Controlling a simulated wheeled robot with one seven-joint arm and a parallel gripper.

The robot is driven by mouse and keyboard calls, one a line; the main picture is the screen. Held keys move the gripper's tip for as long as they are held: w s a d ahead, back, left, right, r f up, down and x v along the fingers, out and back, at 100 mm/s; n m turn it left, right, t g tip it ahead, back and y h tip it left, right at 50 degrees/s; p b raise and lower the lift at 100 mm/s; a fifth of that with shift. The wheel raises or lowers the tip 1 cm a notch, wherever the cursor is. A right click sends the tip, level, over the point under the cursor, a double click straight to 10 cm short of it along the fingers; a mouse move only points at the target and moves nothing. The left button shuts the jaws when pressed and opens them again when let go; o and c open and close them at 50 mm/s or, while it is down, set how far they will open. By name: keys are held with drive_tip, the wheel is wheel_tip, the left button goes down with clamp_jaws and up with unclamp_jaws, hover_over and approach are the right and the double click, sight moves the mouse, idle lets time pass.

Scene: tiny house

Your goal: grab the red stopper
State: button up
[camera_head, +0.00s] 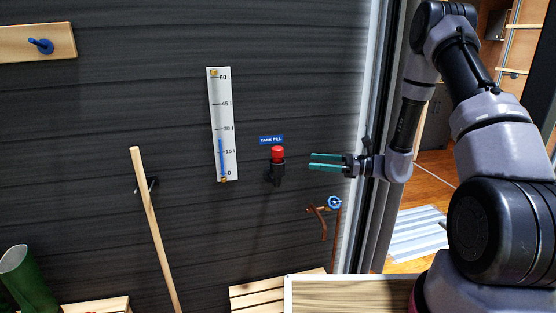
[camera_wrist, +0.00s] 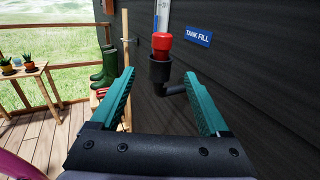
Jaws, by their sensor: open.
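The red stopper (camera_head: 278,153) sits upright in the top of a black pipe fitting (camera_head: 277,172) on the dark wall, under a blue "TANK FILL" label (camera_head: 271,140). My gripper (camera_head: 312,162) is open and empty, to the right of the stopper and pointing left at it, with a gap between. In the wrist view the red stopper (camera_wrist: 162,42) stands ahead, beyond the teal fingertips (camera_wrist: 160,76) and between their lines. The black fitting (camera_wrist: 160,69) below it also shows there.
A white gauge board (camera_head: 222,125) hangs left of the stopper. A copper tap with a blue wheel (camera_head: 334,202) is below my gripper. A wooden pole (camera_head: 155,230) leans at the left. A door frame (camera_head: 372,130) stands right of the wall. Green boots (camera_wrist: 105,66) stand further off.

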approach(277, 160)
drive_tip(key=w+a, duration=0.2)
drive_tip(key=shift+w+a, duration=0.25)
drive_tip(key=shift+a, duration=1.1)
drive_tip(key=shift+w+a, duration=0.25)
drive_tip(key=shift+a, duration=1.05)
clamp_jaws()
